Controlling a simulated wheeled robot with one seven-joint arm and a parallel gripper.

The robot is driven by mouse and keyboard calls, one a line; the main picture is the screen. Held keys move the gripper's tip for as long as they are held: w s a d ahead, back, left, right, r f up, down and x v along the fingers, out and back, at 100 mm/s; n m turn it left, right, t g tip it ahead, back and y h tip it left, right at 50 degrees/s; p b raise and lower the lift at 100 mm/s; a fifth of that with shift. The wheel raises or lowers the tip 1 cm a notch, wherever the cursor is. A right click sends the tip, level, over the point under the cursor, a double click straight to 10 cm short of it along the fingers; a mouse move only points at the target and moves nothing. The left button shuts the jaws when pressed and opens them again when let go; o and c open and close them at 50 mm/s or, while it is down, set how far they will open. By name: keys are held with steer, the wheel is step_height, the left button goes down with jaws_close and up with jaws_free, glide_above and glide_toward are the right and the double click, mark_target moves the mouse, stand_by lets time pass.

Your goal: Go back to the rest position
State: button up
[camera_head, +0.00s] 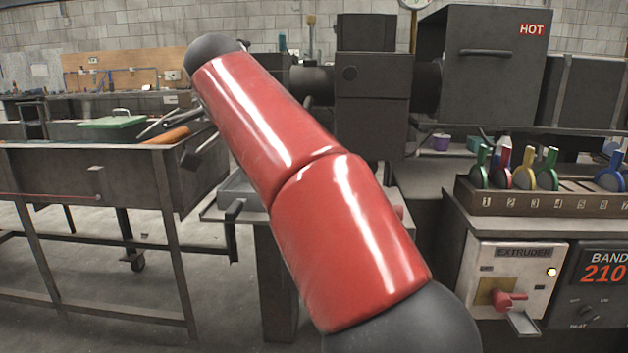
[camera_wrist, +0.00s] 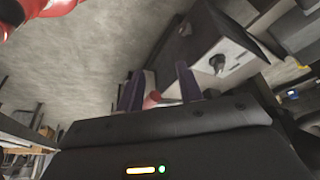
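My gripper (camera_wrist: 160,80) shows in the wrist view with its two dark fingers standing apart. It looks open, and I see nothing held between them. A red and pale part (camera_wrist: 152,99) shows behind the gap; I cannot tell what it belongs to. In the head view my red arm crosses the middle of the picture, and I cannot make out the gripper there.
A metal trough table (camera_head: 80,170) stands at left. The hot dark box (camera_head: 490,65) is at upper right. The rack (camera_head: 540,200) of numbered slots holds several coloured-handled tools above the extruder panel (camera_head: 515,285).

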steer(key=s+d+f+n+y, duration=0.1)
steer(key=s+d+f+n, duration=0.2)
steer(key=d, duration=0.5)
steer(key=s+d+f+n+y, duration=0.2)
steer(key=s+d+f+n, duration=0.15)
steer(key=d, duration=0.35)
steer(key=s+d+f+n+t, duration=0.1)
steer(key=s+d+f+n, duration=0.1)
steer(key=s+f, duration=0.4)
steer(key=s+d+f+n+t, duration=0.2)
steer(key=s+d+f, duration=0.1)
steer(key=s+f, duration=0.4)
step_height(320, 180, down, 4)
steer(key=shift+d+r+n+y, duration=0.15)
steer(key=shift+d+n+y, duration=0.2)
steer(key=shift+y, duration=0.05)
